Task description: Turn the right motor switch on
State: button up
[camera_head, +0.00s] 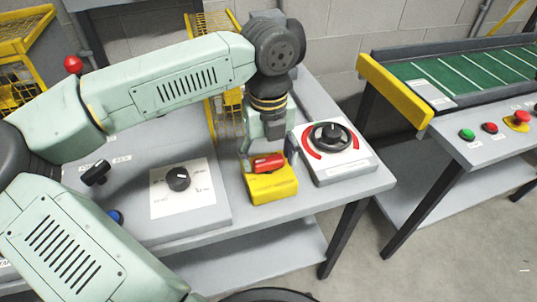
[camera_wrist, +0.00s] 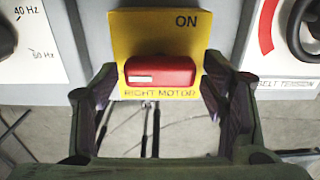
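The right motor switch is a yellow box (camera_wrist: 158,28) with a red lever (camera_wrist: 160,71) across it. ON is printed at the far edge and RIGHT MOTOR at the near edge. The red lever lies toward the RIGHT MOTOR lettering, away from ON. In the head view the yellow box (camera_head: 272,186) sits near the bench's front edge, with the red lever (camera_head: 267,163) on top. My gripper (camera_wrist: 158,92) is open, one finger on each side of the lever, with narrow gaps visible. In the head view my gripper (camera_head: 268,152) is directly above the box.
A belt tension dial (camera_head: 332,136) stands close on the right. A black frequency knob (camera_head: 178,179) is on the left, with a black toggle (camera_head: 97,173) and blue button (camera_head: 114,217) beyond. A conveyor (camera_head: 470,75) with push buttons is across a gap.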

jog(key=c, duration=0.9)
jog(key=shift+f+m+b, duration=0.15)
jog(key=shift+m+b, duration=0.25)
jog(key=shift+b, duration=0.15)
jog(key=shift+m+b, duration=0.6)
jog(key=shift+b, duration=0.1)
jog(key=m+b, duration=0.5)
jog(key=m, duration=0.5)
jog(key=shift+b, duration=0.4)
jog(key=m+b, duration=0.1)
jog(key=m, duration=0.4)
jog(key=shift+m, duration=0.4)
jog(key=o, duration=1.2)
